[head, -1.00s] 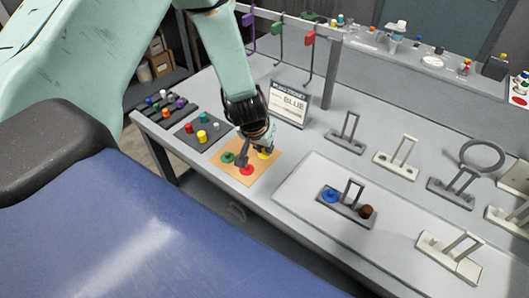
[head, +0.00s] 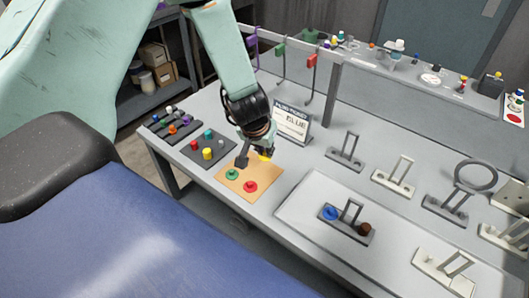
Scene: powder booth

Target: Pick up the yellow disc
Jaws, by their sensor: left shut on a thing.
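The yellow disc (head: 264,157) is between the fingers of my left gripper (head: 256,157), which is shut on it above the tan board. Only part of the disc shows; the fingers hide the rest. The tan board (head: 262,172) lies on the grey bench. A green disc (head: 232,174) and a red disc (head: 250,186) lie on the board, apart from the gripper. My right gripper is not in view.
A dark mat (head: 195,153) with coloured pegs lies left of the board. A sign (head: 291,122) reading "BLUE" stands behind. A white tray (head: 300,217) at right holds a fixture with a blue disc (head: 330,213) and a brown knob (head: 365,229). Metal-framed fixtures stand farther right.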

